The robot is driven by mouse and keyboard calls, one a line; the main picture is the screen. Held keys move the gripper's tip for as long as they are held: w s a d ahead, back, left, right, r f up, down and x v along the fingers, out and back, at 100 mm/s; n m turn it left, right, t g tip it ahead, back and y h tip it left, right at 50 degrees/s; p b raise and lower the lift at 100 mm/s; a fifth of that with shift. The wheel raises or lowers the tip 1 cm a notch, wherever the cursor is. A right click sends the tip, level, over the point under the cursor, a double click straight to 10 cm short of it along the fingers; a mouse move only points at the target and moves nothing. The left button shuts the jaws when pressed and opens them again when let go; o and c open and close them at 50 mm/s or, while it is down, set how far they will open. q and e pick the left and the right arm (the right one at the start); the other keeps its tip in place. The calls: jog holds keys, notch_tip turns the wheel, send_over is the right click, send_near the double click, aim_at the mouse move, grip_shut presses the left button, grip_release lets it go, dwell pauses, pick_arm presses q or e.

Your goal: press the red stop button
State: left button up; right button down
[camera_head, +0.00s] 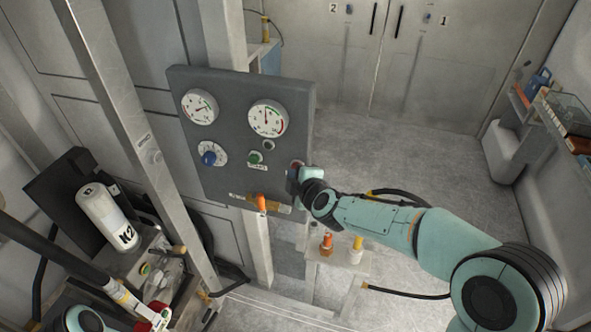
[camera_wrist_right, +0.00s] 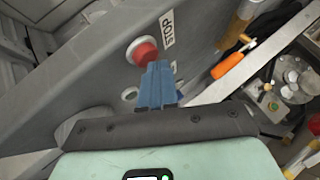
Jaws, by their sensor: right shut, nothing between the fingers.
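The red stop button (camera_wrist_right: 146,55) sits in a pale round collar beside a "STOP" label on the grey panel (camera_head: 230,175). In the head view, only a little red of it (camera_head: 297,164) shows at the panel's lower right, mostly hidden by my right gripper (camera_head: 293,176). In the right wrist view, my right gripper's blue fingers (camera_wrist_right: 157,68) are shut and empty. Their tips overlap the lower right edge of the button; I cannot tell whether they touch it. My left gripper is not in view.
The panel also carries two gauges (camera_head: 268,118), a blue knob (camera_head: 208,158) and a green knob (camera_head: 255,157). An orange-handled tool (camera_head: 261,203) hangs at its lower edge. A metal post (camera_head: 135,130) stands left; open floor (camera_head: 400,160) lies right.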

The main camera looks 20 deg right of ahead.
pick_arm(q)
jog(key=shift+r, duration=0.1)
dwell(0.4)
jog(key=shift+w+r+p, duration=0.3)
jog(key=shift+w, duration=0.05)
pick_arm(e)
jog(key=shift+s+a, duration=0.45)
jog(key=shift+s, duration=0.25)
jog(key=shift+s, duration=0.1)
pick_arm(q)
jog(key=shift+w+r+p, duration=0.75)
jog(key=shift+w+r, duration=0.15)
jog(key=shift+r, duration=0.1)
pick_arm(e)
jog(key=s+a, duration=0.1)
jog(key=s, duration=0.1)
jog(key=s+a, duration=0.1)
jog(key=s, duration=0.1)
jog(key=shift+a, duration=0.4)
